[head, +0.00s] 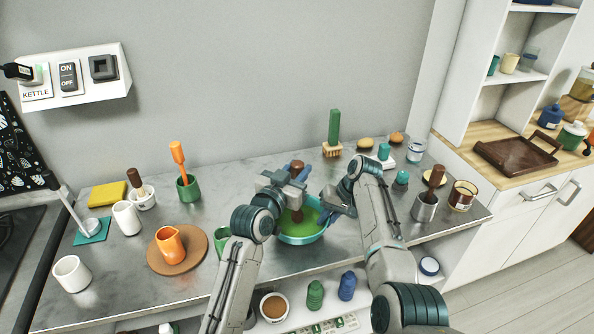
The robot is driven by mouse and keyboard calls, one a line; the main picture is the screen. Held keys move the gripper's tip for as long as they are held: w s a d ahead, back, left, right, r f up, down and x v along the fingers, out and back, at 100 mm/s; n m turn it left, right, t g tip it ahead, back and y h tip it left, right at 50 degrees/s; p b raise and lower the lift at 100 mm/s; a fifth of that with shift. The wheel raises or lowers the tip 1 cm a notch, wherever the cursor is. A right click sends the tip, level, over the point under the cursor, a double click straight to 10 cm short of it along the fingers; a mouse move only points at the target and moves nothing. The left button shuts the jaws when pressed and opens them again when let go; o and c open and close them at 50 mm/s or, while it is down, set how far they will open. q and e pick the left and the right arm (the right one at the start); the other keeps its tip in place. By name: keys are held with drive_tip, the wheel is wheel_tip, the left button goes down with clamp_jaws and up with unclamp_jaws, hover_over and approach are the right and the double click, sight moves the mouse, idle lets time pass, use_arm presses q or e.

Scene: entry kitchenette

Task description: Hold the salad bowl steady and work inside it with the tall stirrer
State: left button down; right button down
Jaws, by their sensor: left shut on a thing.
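The salad bowl (288,240) is teal, with green contents, and stands on the metal counter between my arms. A brown stirrer (297,214) stands roughly upright with its lower end inside the bowl. My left gripper (291,187) is above the bowl and shut on the stirrer, whose top shows above the fingers. My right gripper (333,208) is at the bowl's right rim. Its fingers are small and partly hidden by the wrist, so I cannot tell whether they grip the rim.
On the left stand an orange jug (171,245) on a round brown board, white cups and a green cup (188,188) with an orange tool. A metal cup (424,207) with a brown-handled tool and a jar (461,196) stand right of my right arm. Bare counter lies behind the bowl.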

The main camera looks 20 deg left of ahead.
use_arm(q)
drive_tip(key=shift+f, duration=0.1)
idle(0.3)
drive_tip(key=shift+w+d+f, duration=0.1)
drive_tip(key=shift+f, duration=1.1)
drive_tip(key=shift+f, duration=0.7)
drive_tip(key=shift+r, duration=0.15)
idle(0.7)
drive_tip(key=shift+w, duration=0.1)
